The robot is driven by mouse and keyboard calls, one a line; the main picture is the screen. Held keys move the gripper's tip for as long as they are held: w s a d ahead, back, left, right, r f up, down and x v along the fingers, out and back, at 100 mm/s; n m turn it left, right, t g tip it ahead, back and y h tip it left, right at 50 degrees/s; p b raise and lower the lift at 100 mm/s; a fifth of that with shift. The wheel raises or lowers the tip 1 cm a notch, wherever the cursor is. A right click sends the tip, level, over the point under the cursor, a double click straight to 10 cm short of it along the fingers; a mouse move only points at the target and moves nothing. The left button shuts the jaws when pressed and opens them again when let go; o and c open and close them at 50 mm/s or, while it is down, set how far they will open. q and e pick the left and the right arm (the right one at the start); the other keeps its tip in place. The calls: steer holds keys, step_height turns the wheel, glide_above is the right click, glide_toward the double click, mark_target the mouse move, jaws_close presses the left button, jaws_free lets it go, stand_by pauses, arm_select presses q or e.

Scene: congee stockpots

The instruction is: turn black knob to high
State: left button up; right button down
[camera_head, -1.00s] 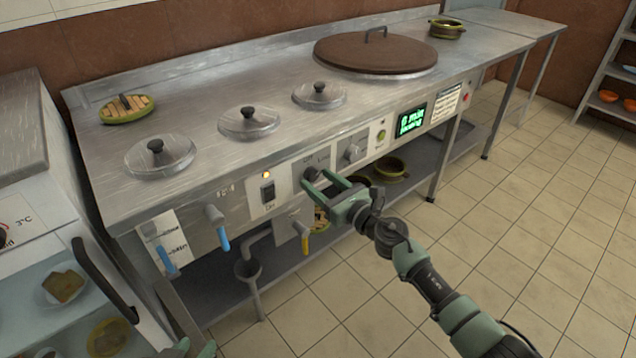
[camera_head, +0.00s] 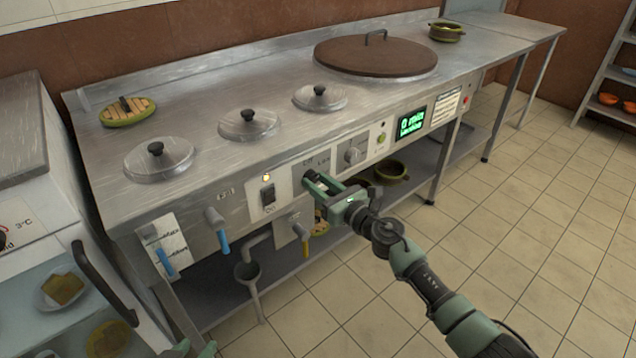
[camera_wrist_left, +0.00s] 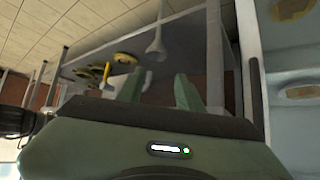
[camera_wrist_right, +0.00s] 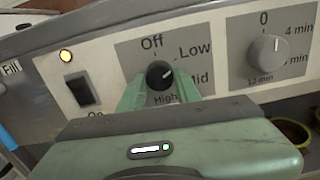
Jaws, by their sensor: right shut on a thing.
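The black knob (camera_wrist_right: 159,75) sits on the grey dial plate (camera_wrist_right: 190,50) marked Off, Low, Mid and High. Its white mark points up and right, between Low and Mid as far as I can tell. My right gripper (camera_wrist_right: 158,88) is shut on the knob, with one green finger on each side. In the head view my right gripper (camera_head: 314,180) reaches the panel front and mostly hides the knob. My left gripper (camera_wrist_left: 158,90) is open and empty in its wrist view, away from the panel. Only a bit of it shows at the head view's bottom edge.
Right of the knob is a grey timer knob (camera_wrist_right: 267,57). Left are a black switch (camera_wrist_right: 81,90) and a lit orange lamp (camera_wrist_right: 66,56). Taps with blue (camera_head: 223,240) and yellow (camera_head: 305,246) handles hang below. The tiled floor in front is clear.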

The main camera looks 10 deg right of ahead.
steer(key=m+p, duration=0.2)
steer(key=m, duration=0.5)
steer(key=shift+r+m, duration=0.1)
steer(key=shift+m, duration=0.2)
arm_select(q)
steer(key=s+a+f+g+y+p, duration=0.1)
steer(key=s+a+f+g+p, duration=0.15)
steer(key=s+g, duration=0.6)
arm_select(e)
steer(key=m, duration=0.4)
steer(key=shift+a+m, duration=0.1)
steer(key=shift+m, duration=0.2)
steer(key=m+p, duration=0.3)
steer(key=m, duration=0.6)
arm_select(q)
step_height(320, 180, down, 16)
steer(key=s+t+p, duration=0.1)
steer(key=shift+s+a+t, duration=0.25)
steer(key=shift+s+t, duration=0.1)
steer(key=shift+s, duration=0.05)
arm_select(e)
steer(key=shift+m, duration=1.2)
steer(key=c, duration=1)
jaws_free()
